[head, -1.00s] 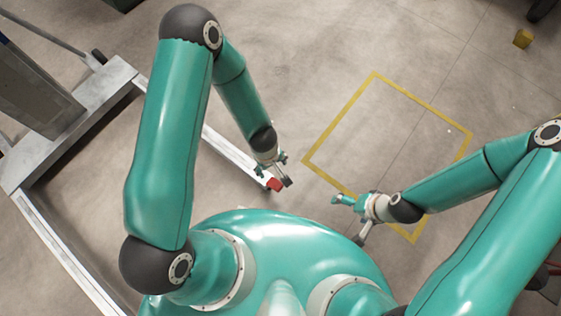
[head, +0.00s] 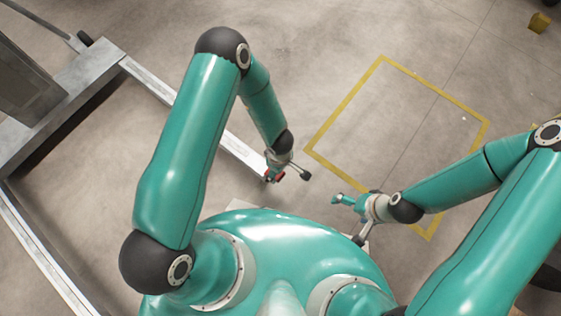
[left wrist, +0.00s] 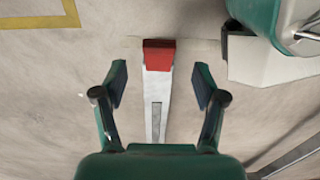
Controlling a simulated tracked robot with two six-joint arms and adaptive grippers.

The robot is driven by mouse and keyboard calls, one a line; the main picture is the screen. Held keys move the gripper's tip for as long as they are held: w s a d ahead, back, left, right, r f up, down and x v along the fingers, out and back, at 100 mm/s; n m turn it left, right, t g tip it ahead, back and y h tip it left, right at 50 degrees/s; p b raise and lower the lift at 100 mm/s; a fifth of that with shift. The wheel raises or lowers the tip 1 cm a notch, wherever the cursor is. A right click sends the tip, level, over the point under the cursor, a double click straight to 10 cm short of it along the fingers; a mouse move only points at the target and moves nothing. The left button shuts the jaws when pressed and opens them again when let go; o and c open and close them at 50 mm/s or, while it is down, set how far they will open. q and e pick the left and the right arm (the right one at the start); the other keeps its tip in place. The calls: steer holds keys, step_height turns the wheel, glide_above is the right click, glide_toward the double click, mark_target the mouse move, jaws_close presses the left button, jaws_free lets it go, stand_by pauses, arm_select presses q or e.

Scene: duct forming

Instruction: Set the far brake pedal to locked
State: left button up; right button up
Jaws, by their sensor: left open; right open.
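A red brake pedal (left wrist: 158,55) sits at the end of a pale metal leg (left wrist: 156,115) in the left wrist view. In the head view the red pedal (head: 277,176) shows in part behind the fingers of my left gripper (head: 286,170). My left gripper (left wrist: 161,80) is open. In its wrist view the pedal lies between the two finger lines, just past the tips, with no clear contact. Whether the pedal is up or pressed down I cannot tell. My right gripper (head: 349,217) is open and empty, away from the pedal.
The grey metal frame (head: 95,75) with its long legs stands on the left. A yellow floor outline (head: 340,100) lies on bare concrete at right of centre. A small yellow block (head: 539,22) is at the far top right.

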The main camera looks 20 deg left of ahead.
arm_select(q)
step_height(320, 180, down, 8)
steer(key=b, duration=0.2)
steer(key=shift+r+b, duration=0.15)
steer(key=shift+b, duration=0.15)
steer(key=shift+c, duration=0.2)
